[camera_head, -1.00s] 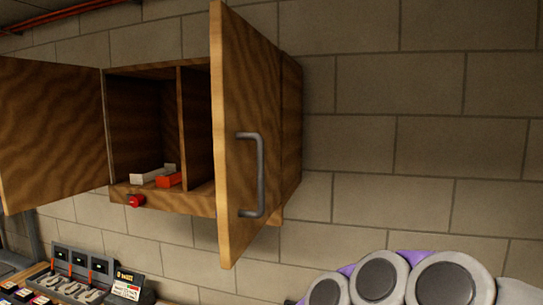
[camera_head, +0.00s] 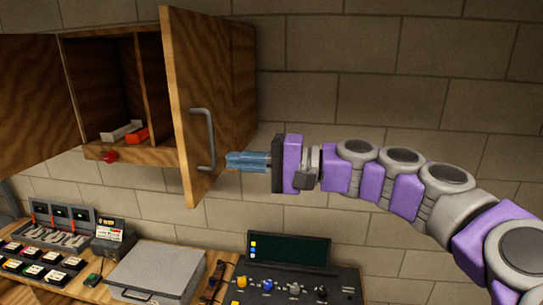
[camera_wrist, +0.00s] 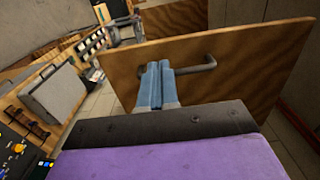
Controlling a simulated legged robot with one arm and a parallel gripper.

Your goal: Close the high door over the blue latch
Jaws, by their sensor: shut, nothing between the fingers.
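The wooden wall cabinet's right door (camera_head: 190,75) stands open, swung out from the cabinet. Its grey handle (camera_head: 210,140) faces right toward my arm. My gripper (camera_head: 230,161) is shut and empty, its blue fingers just right of the handle. In the wrist view, the closed fingertips (camera_wrist: 159,68) overlap the handle (camera_wrist: 195,68) in front of the door (camera_wrist: 235,60); I cannot tell whether they touch. No blue latch is visible; the open door hides part of the cabinet's lower edge. A red latch (camera_head: 110,157) shows on the lower edge at the left.
The cabinet's left door (camera_head: 35,95) is also open. White and red boxes (camera_head: 137,135) lie inside. Below are a workbench with a grey case (camera_head: 155,270), a control panel (camera_head: 290,285) and several battery chargers (camera_head: 60,225). The wall right of the cabinet is bare.

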